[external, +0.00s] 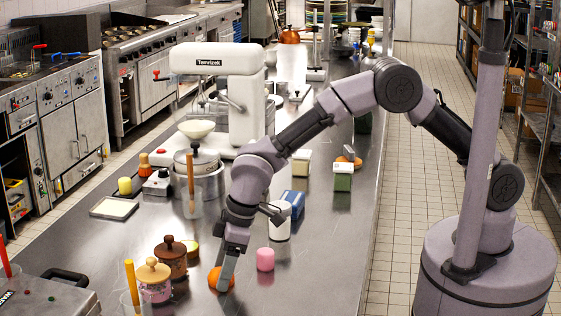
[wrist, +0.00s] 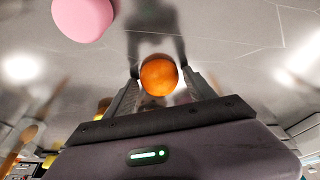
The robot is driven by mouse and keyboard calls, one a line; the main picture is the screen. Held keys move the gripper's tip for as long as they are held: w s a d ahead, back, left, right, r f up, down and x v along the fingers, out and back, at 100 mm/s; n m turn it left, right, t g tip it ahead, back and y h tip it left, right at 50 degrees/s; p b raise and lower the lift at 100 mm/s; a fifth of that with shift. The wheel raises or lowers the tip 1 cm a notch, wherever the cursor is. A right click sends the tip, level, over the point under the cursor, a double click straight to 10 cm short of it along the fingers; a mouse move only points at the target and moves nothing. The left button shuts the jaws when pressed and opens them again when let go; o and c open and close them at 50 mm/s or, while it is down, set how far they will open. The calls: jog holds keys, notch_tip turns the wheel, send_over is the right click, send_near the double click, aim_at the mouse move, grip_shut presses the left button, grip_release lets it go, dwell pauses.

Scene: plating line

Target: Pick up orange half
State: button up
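The orange half (external: 215,280) lies on the steel counter, at the near end of my arm in the external view. In the wrist view the orange half (wrist: 158,76) shows its round orange side, between the tips of my two fingers. My gripper (wrist: 160,80) is open, with a finger on either side of the orange and a narrow gap seeming to show at each side. In the external view my gripper (external: 228,268) points down at the orange, and one finger hides part of it. The contact on the far side is hidden.
A pink cylinder (external: 265,259) stands right of the orange; it also shows in the wrist view (wrist: 83,16). Lidded brown (external: 171,262) and pink-and-tan (external: 154,284) jars stand left. A white container (external: 280,226) and blue box (external: 293,203) stand behind.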

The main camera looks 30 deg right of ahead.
jog(key=c, duration=1)
jog(key=shift+r, duration=0.15)
